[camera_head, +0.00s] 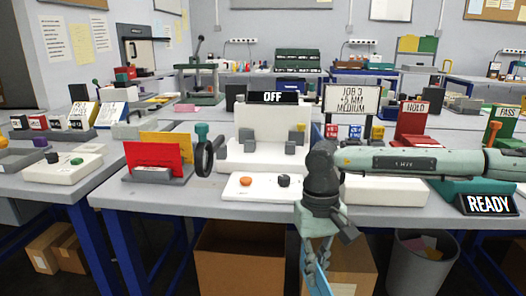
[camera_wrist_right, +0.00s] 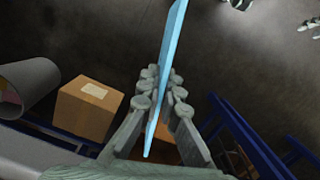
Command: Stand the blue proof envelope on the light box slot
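The blue proof envelope (camera_wrist_right: 170,60) is a thin light-blue sheet seen nearly edge-on in the right wrist view. My right gripper (camera_wrist_right: 160,95) is shut on it, with finger pads on both faces. In the head view my right gripper (camera_head: 315,262) points down in front of the table edge, and a blue strip of the envelope (camera_head: 322,284) shows below it. The light box (camera_head: 272,118), a white upright panel on a white base with grey blocks and an "OFF" sign, stands behind and left of the gripper. A grey part at the wrist view's top right may be my left gripper (camera_wrist_right: 309,25).
A red and yellow envelope stand (camera_head: 152,174) and a magnifier (camera_head: 204,156) are left of the light box. A white button panel (camera_head: 262,194) lies before it. My right forearm crosses the table's right side. Cardboard boxes (camera_head: 240,258) and a bin (camera_head: 420,262) are below.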

